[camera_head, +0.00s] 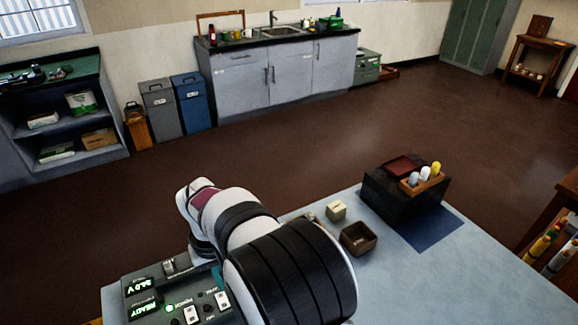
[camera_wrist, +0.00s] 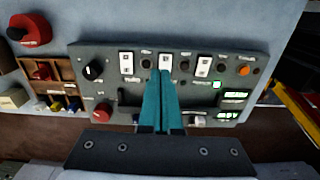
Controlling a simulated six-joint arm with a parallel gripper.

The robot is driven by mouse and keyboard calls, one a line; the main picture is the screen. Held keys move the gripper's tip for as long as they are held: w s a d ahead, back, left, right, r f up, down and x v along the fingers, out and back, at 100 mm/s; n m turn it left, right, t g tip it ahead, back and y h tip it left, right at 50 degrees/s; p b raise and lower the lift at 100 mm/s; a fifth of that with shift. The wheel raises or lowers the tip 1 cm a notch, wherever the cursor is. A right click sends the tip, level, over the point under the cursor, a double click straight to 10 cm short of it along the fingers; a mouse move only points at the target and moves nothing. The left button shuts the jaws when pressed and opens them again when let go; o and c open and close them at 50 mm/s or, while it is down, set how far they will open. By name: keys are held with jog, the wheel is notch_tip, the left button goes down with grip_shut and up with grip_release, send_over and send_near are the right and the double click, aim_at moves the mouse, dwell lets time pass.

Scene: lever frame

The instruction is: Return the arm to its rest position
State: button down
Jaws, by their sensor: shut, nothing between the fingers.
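My gripper (camera_wrist: 164,76) shows in the wrist view as two teal fingers pressed together, with nothing between them. The fingers appear over the middle of a grey control panel (camera_wrist: 98,124), their tips near its row of white rocker switches. I cannot tell whether they touch it. In the head view my white and black arm (camera_head: 236,222) reaches over the table, beside the panel (camera_head: 203,275).
The wrist view shows a black knob (camera_wrist: 93,70), a wooden divided tray (camera_wrist: 48,84) and a red knob (camera_wrist: 29,29). In the head view, a black box (camera_head: 385,198), a small open box (camera_head: 358,238) and a cream block (camera_head: 336,210) stand on the blue table (camera_head: 450,280).

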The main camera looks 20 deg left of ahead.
jog(key=d+r+m, duration=0.5)
jog(key=d+r, duration=0.2)
jog(key=d, duration=0.6)
jog(key=s+d+r+m+y, duration=0.1)
jog(key=s+d+r+m, duration=0.1)
jog(key=s+d+m, duration=0.7)
jog(key=s+d, duration=0.8)
jog(key=shift+y, duration=0.4)
